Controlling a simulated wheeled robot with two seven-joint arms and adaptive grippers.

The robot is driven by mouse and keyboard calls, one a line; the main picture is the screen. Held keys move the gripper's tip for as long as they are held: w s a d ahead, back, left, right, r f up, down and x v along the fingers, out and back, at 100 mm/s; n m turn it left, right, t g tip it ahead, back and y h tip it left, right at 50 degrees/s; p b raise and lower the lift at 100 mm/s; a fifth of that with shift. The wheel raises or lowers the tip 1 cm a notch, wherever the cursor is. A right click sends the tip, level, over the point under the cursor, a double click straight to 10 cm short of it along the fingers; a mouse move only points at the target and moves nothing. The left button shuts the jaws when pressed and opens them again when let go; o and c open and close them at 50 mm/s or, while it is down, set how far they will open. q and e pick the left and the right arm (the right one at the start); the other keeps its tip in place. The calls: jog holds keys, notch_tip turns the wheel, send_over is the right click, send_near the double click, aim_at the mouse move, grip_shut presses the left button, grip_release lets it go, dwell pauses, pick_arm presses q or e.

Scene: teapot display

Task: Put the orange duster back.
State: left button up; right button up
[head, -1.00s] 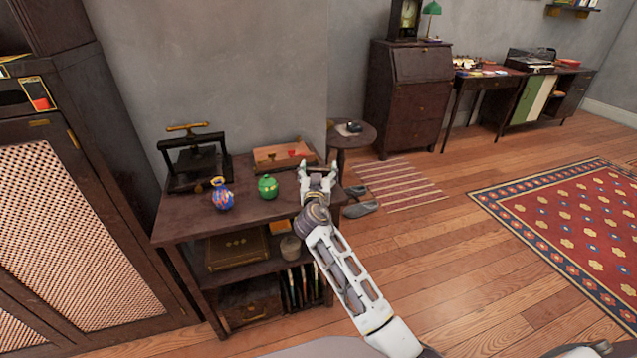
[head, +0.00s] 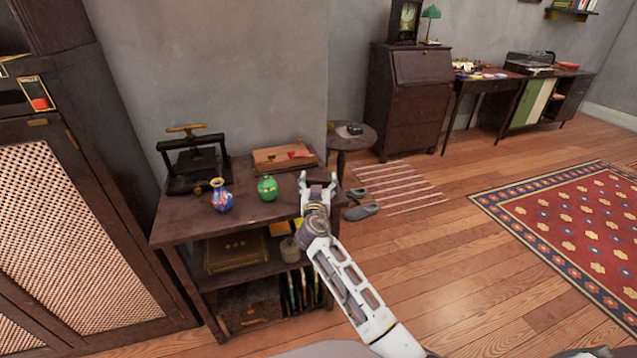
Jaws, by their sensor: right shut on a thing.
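An orange patch, perhaps the orange duster (head: 280,228), shows on the shelf under the dark wooden table (head: 180,232), with a yellow patch beside it, partly behind my arm. My right gripper (head: 318,177) is over the right end of the tabletop, right of the green pot. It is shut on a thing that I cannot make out. No orange shows between its fingers. My left gripper is not in view.
A blue patterned vase (head: 221,196), a green pot (head: 267,188), a black press (head: 190,165) and a shallow wooden box (head: 270,160) stand on the tabletop. A small round table (head: 352,138) is just behind. Open floor lies to the right.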

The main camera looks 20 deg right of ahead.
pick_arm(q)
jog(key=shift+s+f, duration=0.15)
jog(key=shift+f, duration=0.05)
pick_arm(e)
jog(key=shift+f, duration=0.1)
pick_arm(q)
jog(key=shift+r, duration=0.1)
pick_arm(e)
jog(key=o, duration=1)
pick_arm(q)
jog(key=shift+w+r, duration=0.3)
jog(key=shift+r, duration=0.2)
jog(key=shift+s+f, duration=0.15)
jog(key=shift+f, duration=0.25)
